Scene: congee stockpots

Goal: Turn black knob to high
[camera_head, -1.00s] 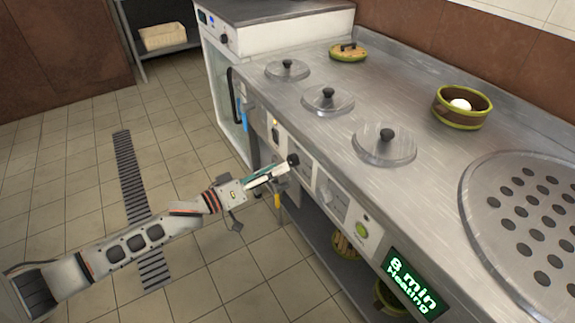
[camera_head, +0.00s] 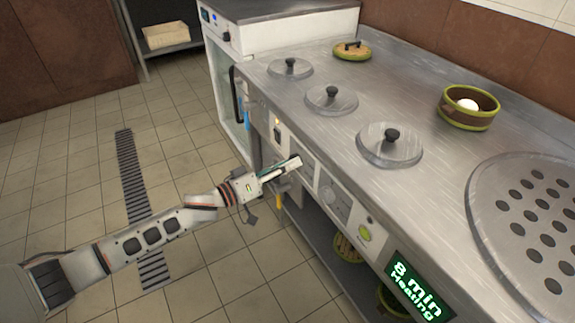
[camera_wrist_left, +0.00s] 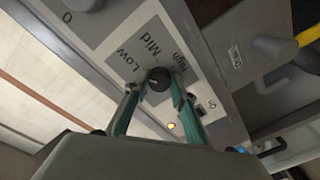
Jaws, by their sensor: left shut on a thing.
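The black knob (camera_wrist_left: 158,78) is on a grey control panel (camera_wrist_left: 120,48), beside printed words Low, Mid and High. My left gripper (camera_wrist_left: 158,88) is shut on the knob, with a green-lined finger on each side of it. I cannot tell clearly which word the knob points to. In the head view my left gripper (camera_head: 292,165) reaches the front panel of the steel counter from the left, and its fingertips hide the knob. My right gripper is not in view.
The steel counter (camera_head: 300,108) bears several round lids with black handles, a green-rimmed bowl (camera_head: 467,108) and a perforated plate (camera_head: 530,215). A green display (camera_head: 415,292) reads "8 min Heating". A yellow-handled part (camera_wrist_left: 312,35) is near the gripper.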

